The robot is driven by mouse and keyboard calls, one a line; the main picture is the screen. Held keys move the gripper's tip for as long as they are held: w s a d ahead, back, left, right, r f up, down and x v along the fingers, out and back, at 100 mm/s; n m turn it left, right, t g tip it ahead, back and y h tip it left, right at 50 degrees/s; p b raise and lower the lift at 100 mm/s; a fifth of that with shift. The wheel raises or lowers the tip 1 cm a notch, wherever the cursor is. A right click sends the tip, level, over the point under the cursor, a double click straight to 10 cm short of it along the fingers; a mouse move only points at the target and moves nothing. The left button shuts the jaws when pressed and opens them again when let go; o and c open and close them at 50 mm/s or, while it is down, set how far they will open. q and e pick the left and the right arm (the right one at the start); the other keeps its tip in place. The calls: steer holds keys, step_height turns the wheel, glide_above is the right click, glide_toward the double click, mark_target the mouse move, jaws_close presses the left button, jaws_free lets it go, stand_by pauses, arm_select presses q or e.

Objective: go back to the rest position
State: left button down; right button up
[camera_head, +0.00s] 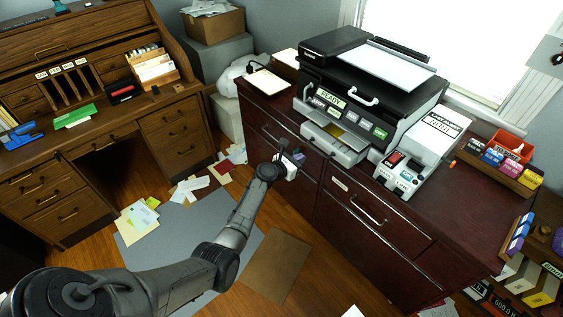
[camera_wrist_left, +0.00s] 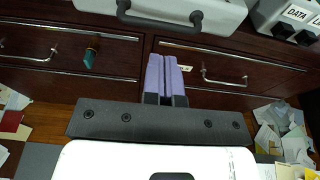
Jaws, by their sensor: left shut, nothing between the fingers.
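My left gripper (camera_head: 297,158) is at the end of my left arm, which reaches in from the lower left. It is in front of the dark red cabinet (camera_head: 345,215), below the printer's open tray. In the left wrist view the left gripper (camera_wrist_left: 167,72) shows its two purple finger pads pressed together with nothing between them. The fingers point at the cabinet's drawer fronts, just below the grey tray with its handle (camera_wrist_left: 160,20). I cannot tell whether the fingertips touch the cabinet. My right gripper is not in view.
The printer (camera_head: 370,85) stands on the cabinet, its tray (camera_head: 335,143) jutting out above my gripper. A label machine (camera_head: 420,150) stands to its right. A wooden desk (camera_head: 95,110) is at the left. Papers (camera_head: 140,220) lie on the floor; the floor between desk and cabinet is otherwise open.

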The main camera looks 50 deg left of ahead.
arm_select(q)
steer(key=s+r+p, duration=0.1)
steer(key=s+p, duration=0.1)
steer(key=s, duration=0.5)
steer(key=shift+s+r, duration=0.3)
steer(key=shift+r, duration=0.05)
